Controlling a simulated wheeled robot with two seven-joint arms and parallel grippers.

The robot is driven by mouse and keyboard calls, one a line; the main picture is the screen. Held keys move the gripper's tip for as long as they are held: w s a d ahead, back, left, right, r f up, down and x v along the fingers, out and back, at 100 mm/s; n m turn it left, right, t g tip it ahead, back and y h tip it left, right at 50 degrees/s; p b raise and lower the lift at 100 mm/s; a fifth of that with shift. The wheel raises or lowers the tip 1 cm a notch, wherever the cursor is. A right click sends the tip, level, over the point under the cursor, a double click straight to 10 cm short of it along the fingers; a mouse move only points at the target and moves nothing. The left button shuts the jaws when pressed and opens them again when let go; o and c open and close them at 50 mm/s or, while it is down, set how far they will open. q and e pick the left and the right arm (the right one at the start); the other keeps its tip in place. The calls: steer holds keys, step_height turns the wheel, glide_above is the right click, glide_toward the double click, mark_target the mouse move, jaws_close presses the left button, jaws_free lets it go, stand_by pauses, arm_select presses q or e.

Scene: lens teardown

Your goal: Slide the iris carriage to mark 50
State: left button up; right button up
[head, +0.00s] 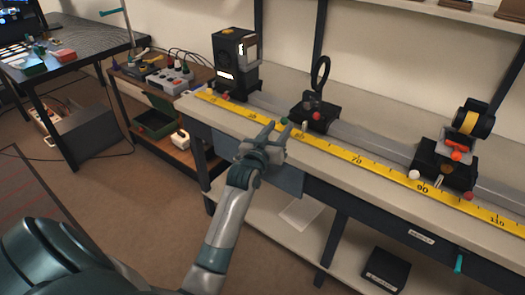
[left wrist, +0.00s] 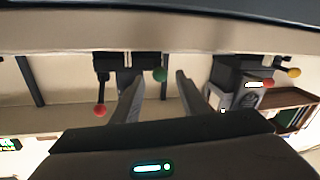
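The iris carriage (head: 309,117) is a dark block on the bench rail with an upright black ring (head: 320,74) on top. A red knob (head: 316,116) is on it, also in the left wrist view (left wrist: 100,110). A green knob (head: 284,121) shows at its front; in the left wrist view it (left wrist: 160,74) lies between the fingertips with gaps on both sides. My left gripper (head: 279,125) is open in front of the carriage, above the yellow scale (head: 340,153). The scale shows 70 and 90 to the right; the mark beside the carriage is unreadable. My right gripper is not in view.
A black lamp housing (head: 235,62) stands left on the rail (head: 370,139). A carriage (head: 445,170) with a yellow-and-black cylinder (head: 473,119) stands right. The rail between carriages looks clear. A wooden cart (head: 150,85) stands left of the bench.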

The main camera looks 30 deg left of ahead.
arm_select(q)
steer(key=s+d, duration=0.2)
steer(key=s, duration=1)
steer(key=shift+s, duration=0.25)
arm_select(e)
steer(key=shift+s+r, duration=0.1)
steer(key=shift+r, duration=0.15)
